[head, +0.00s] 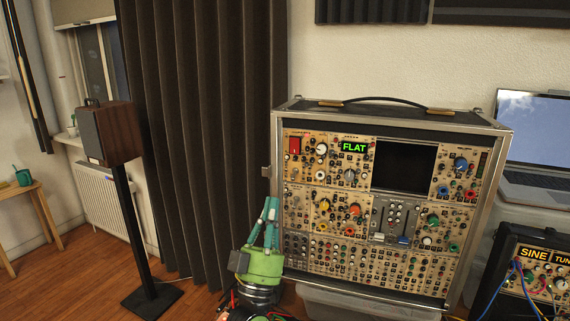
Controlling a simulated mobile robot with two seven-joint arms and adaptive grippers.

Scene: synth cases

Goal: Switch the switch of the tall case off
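The tall case (287,187) stands upright right of the middle, its panel full of knobs, sockets and sliders. A red switch (294,145) is at the panel's upper left; I cannot tell its position surely. My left gripper (270,203), green with teal fingers, points up at the case's lower left edge, below the red switch. Its fingertips are close together with nothing seen between them. I cannot tell if it touches the case. My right gripper is not in view.
A smaller case (534,252) with SINE on its display and cables stands at the right, below a laptop (535,145). A speaker (108,134) on a black stand is at the left. A dark curtain (205,120) hangs behind. Floor is open between the stand and my arm.

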